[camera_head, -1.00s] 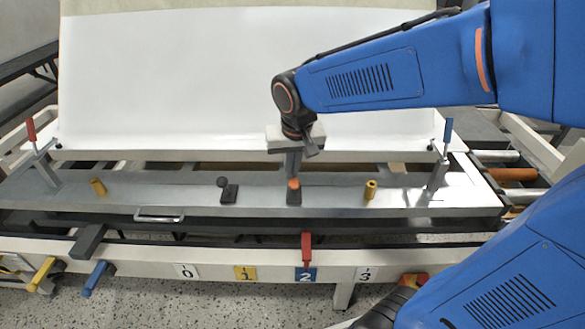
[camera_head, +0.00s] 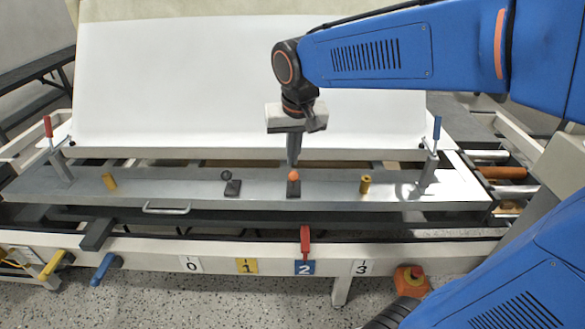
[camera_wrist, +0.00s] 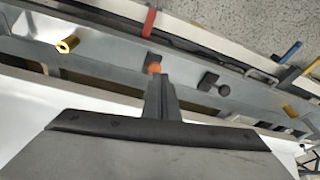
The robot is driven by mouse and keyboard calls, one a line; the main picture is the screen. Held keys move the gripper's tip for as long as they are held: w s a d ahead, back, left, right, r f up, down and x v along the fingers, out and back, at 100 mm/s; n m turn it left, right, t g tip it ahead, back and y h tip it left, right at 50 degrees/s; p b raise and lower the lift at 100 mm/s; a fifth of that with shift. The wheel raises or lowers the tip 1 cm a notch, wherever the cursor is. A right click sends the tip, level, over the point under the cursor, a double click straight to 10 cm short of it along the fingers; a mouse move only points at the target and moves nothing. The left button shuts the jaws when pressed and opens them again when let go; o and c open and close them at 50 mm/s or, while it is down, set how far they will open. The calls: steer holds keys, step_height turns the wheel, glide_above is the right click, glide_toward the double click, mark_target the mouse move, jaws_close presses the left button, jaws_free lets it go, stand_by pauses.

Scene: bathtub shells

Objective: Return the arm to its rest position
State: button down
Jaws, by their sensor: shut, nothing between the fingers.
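My gripper (camera_head: 293,160) points down above the metal rail, its fingers shut and empty. In the head view its tips are just above an orange-topped knob (camera_head: 293,176) on a dark base. In the wrist view the shut fingers (camera_wrist: 157,85) reach toward the same orange knob (camera_wrist: 153,68); whether they touch it I cannot tell. My blue arm comes in from the right at upper height.
The grey rail (camera_head: 330,186) carries a black knob (camera_head: 227,176), brass posts (camera_head: 365,184) and upright clamps with red (camera_head: 48,127) and blue (camera_head: 437,128) handles. A large white panel (camera_head: 180,80) leans behind. A red lever (camera_head: 305,240) stands above label 2.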

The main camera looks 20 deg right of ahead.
steer(key=shift+s+r, duration=0.2)
steer(key=shift+r, duration=0.4)
steer(key=s+d+f+t, duration=0.1)
steer(key=s+d+f, duration=0.2)
steer(key=s, duration=0.6)
steer(key=s+d+f+n+t, duration=0.1)
steer(key=s+d+f, duration=0.2)
steer(key=s+d, duration=0.4)
steer(key=shift+s+d, duration=0.15)
steer(key=shift+s, duration=1.45)
